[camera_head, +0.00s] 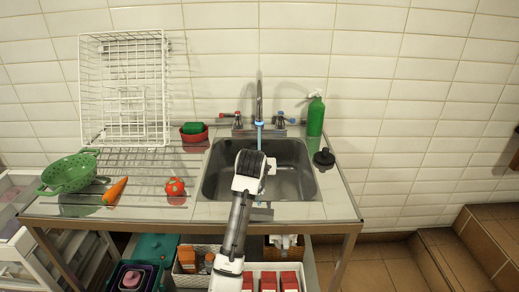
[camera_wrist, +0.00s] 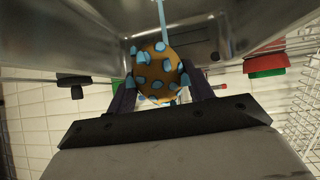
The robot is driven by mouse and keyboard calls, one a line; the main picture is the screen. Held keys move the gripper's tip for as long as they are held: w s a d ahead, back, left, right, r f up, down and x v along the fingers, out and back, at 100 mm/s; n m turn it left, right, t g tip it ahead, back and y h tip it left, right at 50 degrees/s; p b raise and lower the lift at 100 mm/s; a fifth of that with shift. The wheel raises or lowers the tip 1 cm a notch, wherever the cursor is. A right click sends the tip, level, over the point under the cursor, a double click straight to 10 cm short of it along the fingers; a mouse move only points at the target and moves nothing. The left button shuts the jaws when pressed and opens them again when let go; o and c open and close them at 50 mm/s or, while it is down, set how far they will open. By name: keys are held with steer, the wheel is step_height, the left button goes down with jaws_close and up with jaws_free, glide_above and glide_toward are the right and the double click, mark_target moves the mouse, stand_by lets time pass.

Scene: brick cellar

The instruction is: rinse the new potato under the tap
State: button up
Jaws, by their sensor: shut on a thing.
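My gripper (camera_wrist: 158,82) is shut on the new potato (camera_wrist: 153,66), a yellow-brown round thing dotted with light blue water drops in the wrist view. A thin blue stream of water (camera_wrist: 162,14) meets the potato's upper edge in that view. In the head view the tap (camera_head: 259,100) stands behind the sink (camera_head: 293,180), and blue water (camera_head: 259,132) runs from it. There my gripper (camera_head: 268,168) is over the basin, and my arm hides the potato.
A black plunger (camera_head: 324,158) and green bottle (camera_head: 316,116) stand right of the sink. A red dish with a green sponge (camera_head: 194,131) is at its left.

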step_height(320, 180, up, 12)
steer(key=p, duration=0.8)
steer(key=shift+p, duration=0.4)
